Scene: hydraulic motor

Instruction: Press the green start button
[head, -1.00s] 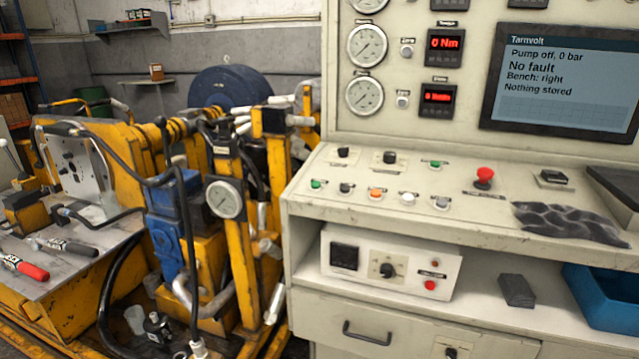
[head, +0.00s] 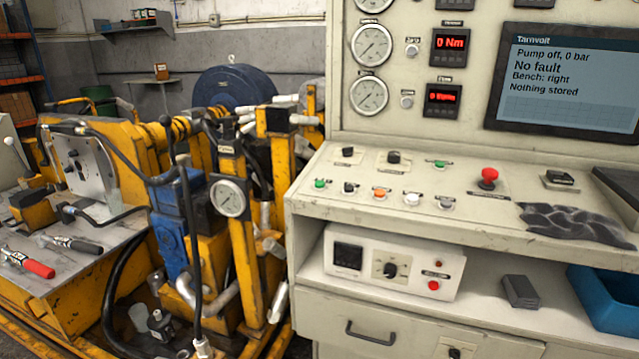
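The control desk's sloping panel carries a row of small buttons. A green button (head: 320,183) sits at the left end of the front row. A second, smaller green button or lamp (head: 440,164) sits in the back row. Their labels are too small to read, so I cannot tell which one is the start button. The screen (head: 568,80) reads "Pump off, 0 bar", "No fault", "Bench: right", "Nothing stored". My gripper is not in view.
A red mushroom button (head: 489,176) stands up on the panel, with a dark crumpled cloth (head: 575,223) to its right. Below are a white control box (head: 385,262), a dark block (head: 519,291) and a blue bin (head: 603,300). The yellow bench (head: 100,290) stands left.

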